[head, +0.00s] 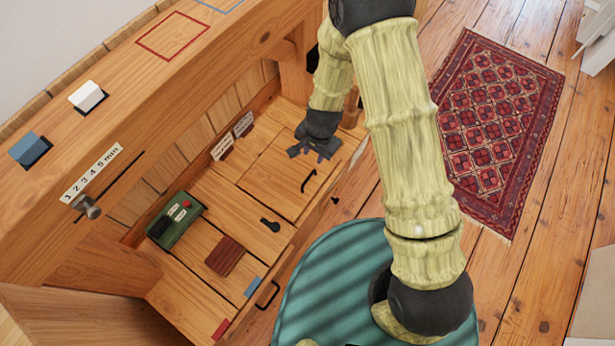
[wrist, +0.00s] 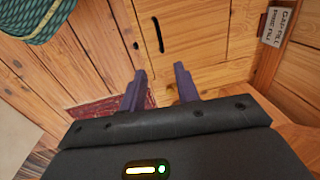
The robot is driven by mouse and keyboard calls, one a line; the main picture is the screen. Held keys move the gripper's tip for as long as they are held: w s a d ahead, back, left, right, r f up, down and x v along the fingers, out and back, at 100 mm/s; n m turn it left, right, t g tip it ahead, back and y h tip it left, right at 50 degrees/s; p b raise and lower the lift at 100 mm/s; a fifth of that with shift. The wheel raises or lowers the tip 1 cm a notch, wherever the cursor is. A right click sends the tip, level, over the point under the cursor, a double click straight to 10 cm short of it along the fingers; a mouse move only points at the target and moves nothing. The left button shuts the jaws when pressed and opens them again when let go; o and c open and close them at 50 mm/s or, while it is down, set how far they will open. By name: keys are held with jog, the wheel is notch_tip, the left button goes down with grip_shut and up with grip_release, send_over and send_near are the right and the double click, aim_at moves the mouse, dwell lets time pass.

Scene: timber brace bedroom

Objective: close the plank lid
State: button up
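A square plank panel (head: 283,178) with a slim black handle (head: 308,181) lies in the wooden worktop and looks like the plank lid. It appears flat, but I cannot tell whether it is fully flush. My gripper (head: 318,152) is over the far right end of the worktop, beyond the handle and apart from it. In the wrist view my gripper (wrist: 161,88) has its two fingers spread with nothing between them. The panel (wrist: 195,28) and its black handle (wrist: 158,35) lie ahead of the fingertips there.
A green box (head: 175,220), a black knob (head: 270,225), a brown slatted block (head: 225,256) and another black handle (head: 267,295) are on the worktop's nearer part. A raised timber shelf (head: 130,90) runs along the left. A red rug (head: 495,125) lies on the floor right.

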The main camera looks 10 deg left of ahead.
aim_at(309, 177)
jog(key=f+b, duration=0.1)
jog(key=f, duration=0.4)
jog(key=a+f+b, duration=0.1)
jog(key=f, duration=0.5)
jog(key=w+f+b, duration=0.1)
jog(key=f, duration=0.5)
jog(key=shift+w+a+f, duration=0.1)
jog(key=shift+a+f, duration=0.1)
jog(key=shift+a, duration=0.1)
grip_shut()
